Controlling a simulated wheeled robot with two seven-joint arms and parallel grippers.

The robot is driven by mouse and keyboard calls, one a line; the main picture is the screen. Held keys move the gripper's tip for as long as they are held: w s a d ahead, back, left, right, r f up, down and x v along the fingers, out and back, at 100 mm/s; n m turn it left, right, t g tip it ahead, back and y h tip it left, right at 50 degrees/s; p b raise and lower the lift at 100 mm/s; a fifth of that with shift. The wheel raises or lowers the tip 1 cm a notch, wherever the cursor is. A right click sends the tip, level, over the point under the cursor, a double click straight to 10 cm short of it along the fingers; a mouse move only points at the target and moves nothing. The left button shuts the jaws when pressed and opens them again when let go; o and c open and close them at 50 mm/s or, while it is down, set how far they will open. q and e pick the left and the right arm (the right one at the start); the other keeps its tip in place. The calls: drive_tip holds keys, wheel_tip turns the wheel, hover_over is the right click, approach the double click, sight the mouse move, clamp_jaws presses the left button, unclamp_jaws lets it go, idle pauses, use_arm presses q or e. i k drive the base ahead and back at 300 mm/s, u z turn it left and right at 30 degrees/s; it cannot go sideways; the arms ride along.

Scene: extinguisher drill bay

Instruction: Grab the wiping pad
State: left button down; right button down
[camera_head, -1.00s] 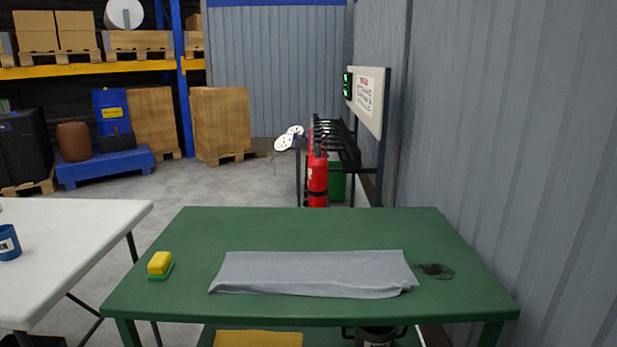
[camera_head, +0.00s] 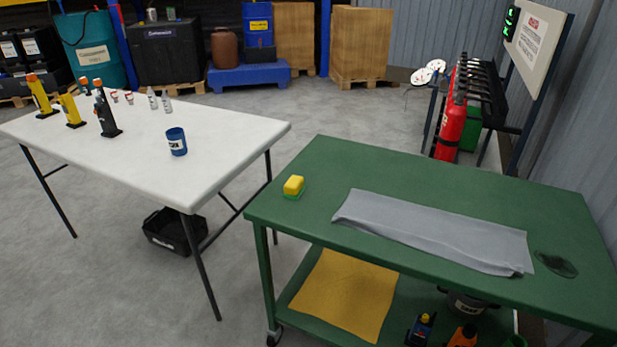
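A small yellow block with a green underside (camera_head: 293,187), which looks like the wiping pad, sits near the left edge of the green table (camera_head: 400,165). A grey folded cloth (camera_head: 430,230) lies flat along the middle of the same table, to the right of the pad and apart from it. Neither of my grippers is in view. Nothing touches the pad from above.
The table's lower shelf holds a yellow cloth (camera_head: 345,293) and bottles. A white table (camera_head: 215,135) with a blue cup (camera_head: 176,141) and several tools stands left. Red extinguishers (camera_head: 450,125) stand behind.

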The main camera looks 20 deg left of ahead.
sight(294, 186)
drive_tip(key=u, duration=2.55)
drive_tip(key=i, duration=1.1)
drive_tip(key=z, duration=1.9)
